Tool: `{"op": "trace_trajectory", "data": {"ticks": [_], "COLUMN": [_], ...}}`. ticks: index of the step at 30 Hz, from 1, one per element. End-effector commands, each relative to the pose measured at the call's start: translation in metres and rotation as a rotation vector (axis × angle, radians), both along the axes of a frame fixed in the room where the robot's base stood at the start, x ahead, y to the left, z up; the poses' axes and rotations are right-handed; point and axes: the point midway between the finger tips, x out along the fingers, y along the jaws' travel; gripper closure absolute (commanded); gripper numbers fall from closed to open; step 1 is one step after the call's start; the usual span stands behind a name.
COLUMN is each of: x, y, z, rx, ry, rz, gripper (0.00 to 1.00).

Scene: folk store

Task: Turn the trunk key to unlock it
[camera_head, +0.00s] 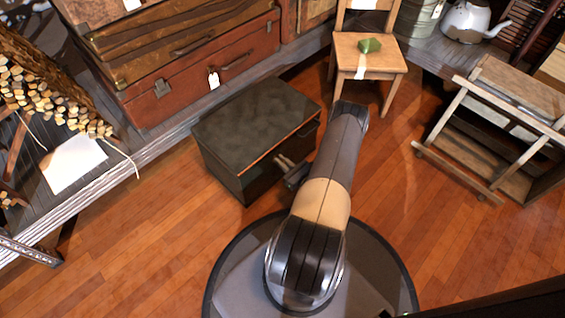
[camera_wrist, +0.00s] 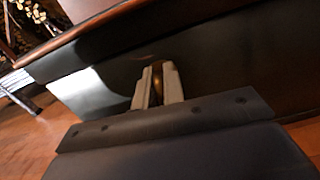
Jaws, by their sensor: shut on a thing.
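The trunk (camera_head: 255,125) is a dark, closed box on the wooden floor, left of the picture's middle in the head view. Its dark front face (camera_wrist: 225,62) fills much of the wrist view, with the lid's brown edge above. My gripper (camera_head: 285,163) is at the trunk's front, below the lid edge. In the wrist view its two pale fingers (camera_wrist: 158,85) are close together around a small brass-coloured piece, which looks like the key (camera_wrist: 157,80). The fingers hide most of the key, so its turn angle and how deep it sits cannot be told.
A small wooden chair (camera_head: 368,55) with a green object (camera_head: 369,45) stands behind my arm. Brown suitcases (camera_head: 205,75) lie on a low platform at the back left. A wooden rack (camera_head: 490,130) stands at right. Open floor (camera_head: 440,235) lies to the right.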

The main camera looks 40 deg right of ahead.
Motion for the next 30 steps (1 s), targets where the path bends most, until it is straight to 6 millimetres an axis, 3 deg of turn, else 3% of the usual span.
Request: {"op": "trace_trajectory", "data": {"ticks": [30], "x": [0.0006], "y": [-0.0087], "z": [-0.0046], "rx": [0.889], "ry": [0.069], "rz": [0.000], "gripper": [1.00]}}
